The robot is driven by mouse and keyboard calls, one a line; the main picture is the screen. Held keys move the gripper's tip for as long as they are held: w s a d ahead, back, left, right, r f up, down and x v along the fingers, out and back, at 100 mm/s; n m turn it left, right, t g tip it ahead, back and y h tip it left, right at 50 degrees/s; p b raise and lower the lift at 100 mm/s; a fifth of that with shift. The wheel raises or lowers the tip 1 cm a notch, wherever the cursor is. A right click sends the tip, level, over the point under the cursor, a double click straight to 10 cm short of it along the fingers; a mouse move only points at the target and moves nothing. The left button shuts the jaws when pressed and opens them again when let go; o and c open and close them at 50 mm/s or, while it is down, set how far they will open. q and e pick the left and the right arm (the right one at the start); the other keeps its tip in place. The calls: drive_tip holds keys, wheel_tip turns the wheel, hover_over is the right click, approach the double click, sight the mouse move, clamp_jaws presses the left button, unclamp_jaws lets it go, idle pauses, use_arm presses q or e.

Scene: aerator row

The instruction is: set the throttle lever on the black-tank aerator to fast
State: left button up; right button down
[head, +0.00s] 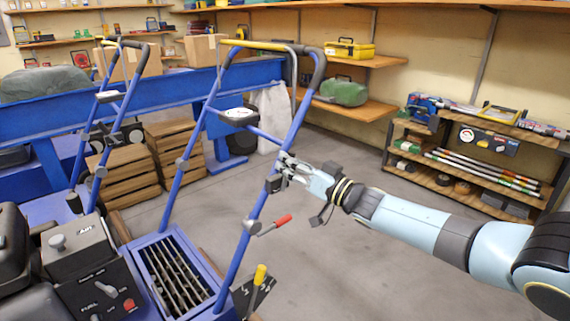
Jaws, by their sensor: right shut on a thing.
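The nearest aerator has blue handle tubes (236,262) and a black engine and tank (75,246) at the lower left. My right gripper (287,174) reaches in from the right and is shut at the small dark throttle control on the right handle tube. The gripper's fingers mostly hide the throttle lever, so I cannot read its setting. The dark control housing (272,184) shows just below the fingers. My left gripper is not in view.
A red-tipped lever (275,225) sticks out lower on the same tube, and a yellow-knobbed lever (260,275) stands below it. A second blue-handled aerator (105,145) stands to the left. Wooden crates (175,155) and a shelf rack (470,165) stand behind. Grey floor is clear between.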

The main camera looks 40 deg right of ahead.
drive_tip(key=shift+s+d+f+m, duration=0.15)
drive_tip(key=shift+d+f+m, duration=0.2)
drive_tip(key=shift+m, duration=0.45)
drive_tip(key=shift+f, duration=0.1)
drive_tip(key=c, duration=1.7)
unclamp_jaws()
drive_tip(key=shift+c, duration=0.2)
drive_tip(key=o, duration=0.5)
drive_tip(key=shift+r, duration=0.2)
drive_tip(key=shift+o, duration=0.2)
drive_tip(key=v, duration=1.2)
drive_tip(key=shift+a, duration=0.15)
drive_tip(key=shift+f, duration=0.1)
